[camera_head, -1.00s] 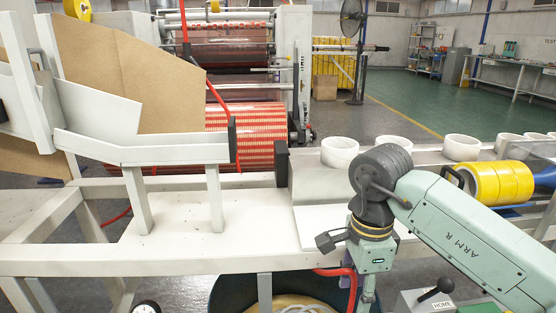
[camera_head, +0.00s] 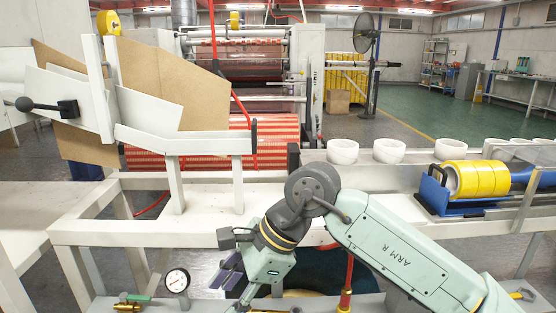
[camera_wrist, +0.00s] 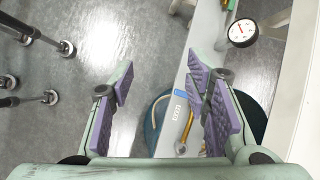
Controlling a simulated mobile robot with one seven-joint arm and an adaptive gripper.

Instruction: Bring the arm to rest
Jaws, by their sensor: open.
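My arm (camera_head: 390,250), pale green and marked ARM R, reaches in from the lower right to a dark grey joint (camera_head: 312,190) in front of the white bench. From there my wrist points down and to the left. My gripper (camera_head: 230,274) hangs low at the bench's near side, partly hidden behind the wrist. In the wrist view my gripper (camera_wrist: 160,82) has its purple-padded fingers spread wide apart, with nothing between them.
A pressure gauge (camera_head: 177,280) stands left of my gripper; it also shows in the wrist view (camera_wrist: 243,32). The white bench (camera_head: 110,232) runs behind my arm. Yellow tape rolls (camera_head: 478,180) sit at right, white rings (camera_head: 376,150) farther back. Grey floor (camera_wrist: 110,40) lies below.

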